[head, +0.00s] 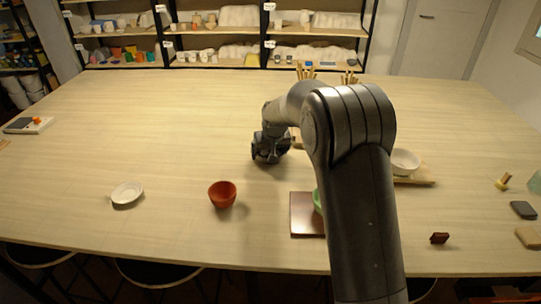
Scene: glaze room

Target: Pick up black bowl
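My gripper (268,155) hangs over the middle of the table, pointing down, in the head view. It is dark and small here, and its fingers do not show clearly enough to tell whether they are open or shut. I cannot make out a black bowl; one could be hidden behind my gripper or arm. The bowls I can see are a red one (222,194) front left of my gripper, a shallow white dish (127,193) farther left, a white bowl (404,161) to the right, and a green one (317,201) mostly hidden by my arm.
The wooden table (150,130) is largely clear at left and centre. A brown tile (302,225) is under the green bowl, a board (423,175) under the white bowl. Small blocks, including a dark red one (439,238), lie at right. A scale (28,125) sits far left. Shelves stand behind.

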